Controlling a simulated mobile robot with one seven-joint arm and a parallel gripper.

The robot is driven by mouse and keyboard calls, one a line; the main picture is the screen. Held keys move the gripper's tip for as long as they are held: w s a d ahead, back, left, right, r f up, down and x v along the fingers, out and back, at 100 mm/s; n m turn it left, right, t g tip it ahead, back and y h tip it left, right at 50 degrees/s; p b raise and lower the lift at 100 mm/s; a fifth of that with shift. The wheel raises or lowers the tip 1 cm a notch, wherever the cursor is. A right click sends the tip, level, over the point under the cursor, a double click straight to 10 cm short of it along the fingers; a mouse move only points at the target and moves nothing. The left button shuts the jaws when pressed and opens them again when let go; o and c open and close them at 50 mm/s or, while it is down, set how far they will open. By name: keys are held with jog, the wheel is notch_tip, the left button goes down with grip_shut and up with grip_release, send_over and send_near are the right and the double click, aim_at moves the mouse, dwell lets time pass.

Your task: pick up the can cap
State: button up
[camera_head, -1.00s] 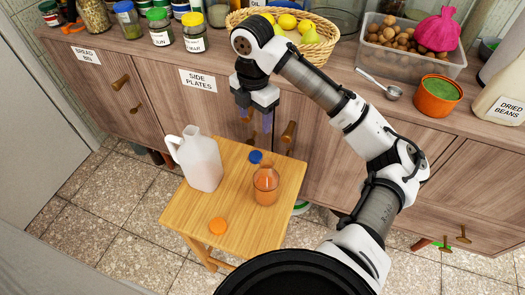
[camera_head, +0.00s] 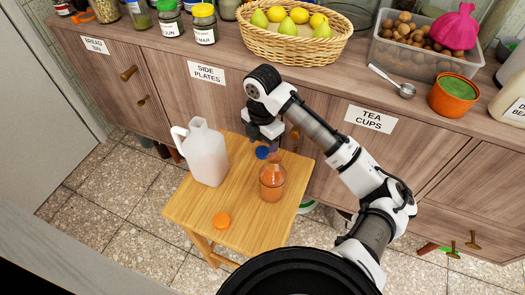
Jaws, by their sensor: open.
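Two round caps lie on the small wooden table (camera_head: 190,200). The blue cap (camera_head: 262,152) is near the table's back edge, and the orange cap (camera_head: 221,220) is near the front. I cannot tell which one is the can cap. My gripper (camera_head: 266,146) points down close above the blue cap, open, with its fingers partly hard to make out. I cannot tell whether the fingers touch the cap. A white jug (camera_head: 208,158) stands upright to the left, and a glass carafe with orange content (camera_head: 271,184) stands just in front of the blue cap.
The cabinet front (camera_head: 225,110) with drawer handles is close behind my gripper. The table's front area around the orange cap is clear.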

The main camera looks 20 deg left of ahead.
notch_tip(320, 180, down, 2)
jog(key=shift+f, duration=0.1)
jog(key=c, duration=1.1)
jog(key=shift+o, duration=0.2)
